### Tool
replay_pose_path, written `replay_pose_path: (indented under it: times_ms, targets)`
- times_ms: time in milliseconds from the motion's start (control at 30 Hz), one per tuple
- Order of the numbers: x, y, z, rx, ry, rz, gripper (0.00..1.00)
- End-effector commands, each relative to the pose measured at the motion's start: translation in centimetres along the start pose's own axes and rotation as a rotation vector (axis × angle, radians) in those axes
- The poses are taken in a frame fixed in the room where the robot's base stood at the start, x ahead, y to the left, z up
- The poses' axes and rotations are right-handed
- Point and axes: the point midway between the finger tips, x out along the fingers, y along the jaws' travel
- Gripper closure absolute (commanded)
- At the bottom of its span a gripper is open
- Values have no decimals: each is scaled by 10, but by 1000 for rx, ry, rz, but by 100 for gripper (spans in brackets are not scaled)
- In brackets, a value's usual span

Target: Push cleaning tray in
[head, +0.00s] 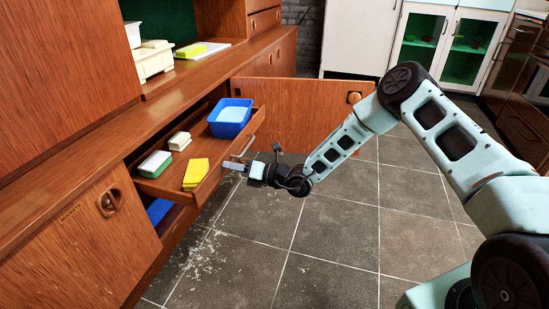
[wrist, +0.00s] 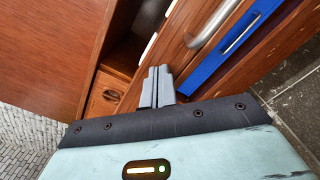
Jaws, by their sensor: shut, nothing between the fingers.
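The cleaning tray (head: 222,168) is a wooden pull-out tray that stands out of the wall unit at the left. It holds a blue tub (head: 230,118), a yellow sponge (head: 196,174), a green-and-white sponge (head: 155,164) and pale blocks (head: 180,141). A metal handle (head: 244,147) is on its front; it also shows in the wrist view (wrist: 214,24). My gripper (head: 234,166) is shut and empty at the tray's front, beside the handle. Its closed fingers (wrist: 158,76) point at the wooden front in the wrist view. I cannot tell whether they touch it.
An open cabinet door (head: 310,108) stands behind the tray. A closed door (head: 85,235) is at the near left. Something blue (head: 158,210) lies below the tray. The tiled floor (head: 325,245) is clear apart from pale crumbs (head: 200,258).

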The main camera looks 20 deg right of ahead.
Motion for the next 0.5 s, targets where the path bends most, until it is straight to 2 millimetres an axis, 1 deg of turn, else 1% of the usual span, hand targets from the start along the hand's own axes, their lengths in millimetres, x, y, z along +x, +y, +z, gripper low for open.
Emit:
replay_pose_path:
  times_ms: [167,500]
  targets:
    - [14,1,0,-1,-1,2,100]
    - [50,0,0,-1,-1,2,100]
